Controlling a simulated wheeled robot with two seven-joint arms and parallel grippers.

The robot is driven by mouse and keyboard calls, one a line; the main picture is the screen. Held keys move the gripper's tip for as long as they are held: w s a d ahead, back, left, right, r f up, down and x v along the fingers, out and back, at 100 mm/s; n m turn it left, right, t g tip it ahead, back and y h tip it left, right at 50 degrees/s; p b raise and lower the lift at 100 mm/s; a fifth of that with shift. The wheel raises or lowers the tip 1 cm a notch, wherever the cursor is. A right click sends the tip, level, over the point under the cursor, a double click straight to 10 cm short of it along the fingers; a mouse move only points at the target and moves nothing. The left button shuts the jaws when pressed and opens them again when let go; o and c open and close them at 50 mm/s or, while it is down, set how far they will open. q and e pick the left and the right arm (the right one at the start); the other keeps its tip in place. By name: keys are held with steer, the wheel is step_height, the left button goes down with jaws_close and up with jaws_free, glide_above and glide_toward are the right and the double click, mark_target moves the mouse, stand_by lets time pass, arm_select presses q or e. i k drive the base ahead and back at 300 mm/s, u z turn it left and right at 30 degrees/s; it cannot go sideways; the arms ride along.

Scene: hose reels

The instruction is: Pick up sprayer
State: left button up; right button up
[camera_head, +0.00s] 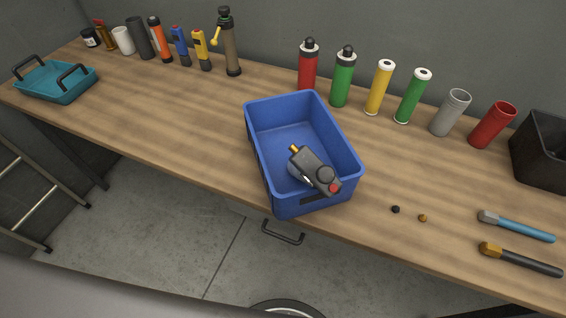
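A dark grey sprayer-like tool (315,170) with a brass tip and a red end cap lies tilted inside a blue crate (256,150), toward its front right. Its brass tip points up and left, and its red end is near the crate's front right wall. A tall brown canister (230,50) with a dark top and a yellow side lever stands at the back of the bench; I cannot tell which of the two the task calls the sprayer. Neither of my grippers is in view.
The wooden bench (185,120) has clear room left of the crate. Several coloured cylinders (380,88) stand along the back right. Two brush-like tools (520,229) and small round pieces lie at the right. A teal tray (55,95) sits far left, a black bin (545,160) far right.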

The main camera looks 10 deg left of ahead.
mark_target(303, 164)
steer(key=z, duration=0.55)
steer(key=k, duration=0.5)
steer(key=z, duration=1)
steer(key=k, duration=0.75)
steer(key=z, duration=0.15)
